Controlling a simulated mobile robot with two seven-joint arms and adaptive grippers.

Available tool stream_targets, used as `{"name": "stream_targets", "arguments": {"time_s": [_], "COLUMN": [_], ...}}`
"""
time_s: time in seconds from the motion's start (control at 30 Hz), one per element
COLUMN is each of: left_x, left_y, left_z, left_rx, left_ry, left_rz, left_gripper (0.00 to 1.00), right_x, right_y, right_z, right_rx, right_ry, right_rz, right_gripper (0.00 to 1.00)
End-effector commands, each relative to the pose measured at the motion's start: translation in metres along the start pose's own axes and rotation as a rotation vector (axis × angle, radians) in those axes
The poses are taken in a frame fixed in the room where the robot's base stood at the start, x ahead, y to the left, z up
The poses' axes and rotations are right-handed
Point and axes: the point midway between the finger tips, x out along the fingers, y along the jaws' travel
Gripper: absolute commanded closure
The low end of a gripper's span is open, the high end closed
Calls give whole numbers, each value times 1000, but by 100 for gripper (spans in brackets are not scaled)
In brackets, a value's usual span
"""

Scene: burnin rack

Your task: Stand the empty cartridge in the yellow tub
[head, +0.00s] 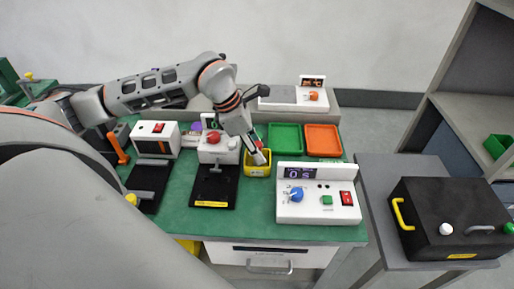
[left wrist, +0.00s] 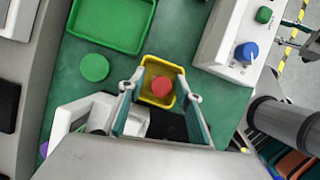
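The yellow tub (head: 258,170) stands on the green bench top, left of the timer box. It also shows in the left wrist view (left wrist: 149,66). A red round-topped piece (left wrist: 162,87) is inside the tub, seen from above; it may be the cartridge, and I cannot tell if it is empty. My left gripper (head: 259,155) is right over the tub, pointing down. In the left wrist view, the fingers of my left gripper (left wrist: 160,92) are spread on both sides of the red piece, with visible gaps. The tub's floor is mostly hidden. My right gripper is not in view.
A green tray (head: 285,138) and an orange tray (head: 322,140) lie behind the tub. A white timer box (head: 318,205) with a blue knob stands to its right. A white device (head: 218,152) with a red knob stands close to its left. A green disc (left wrist: 95,67) lies nearby.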

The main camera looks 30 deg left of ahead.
Motion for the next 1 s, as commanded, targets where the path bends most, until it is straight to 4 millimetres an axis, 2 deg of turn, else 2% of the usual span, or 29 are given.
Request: {"name": "stream_targets", "arguments": {"time_s": [0.17,0.5,0.63,0.8,1.0], "left_x": [-16,-84,-105,-119,-123], "left_y": [1,2,1,0,0], "left_z": [1,2,2,1,1], "left_rx": [0,0,0,0,0], "left_ry": [-1,-2,-2,-1,0], "left_rz": [4,5,4,2,0], "left_gripper": [66,66,66,66,66], "right_x": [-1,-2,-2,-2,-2], "right_y": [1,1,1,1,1], "right_z": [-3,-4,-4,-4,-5], "right_rx": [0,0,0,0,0], "right_ry": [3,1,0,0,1], "right_rz": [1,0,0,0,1], "right_gripper": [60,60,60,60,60]}}
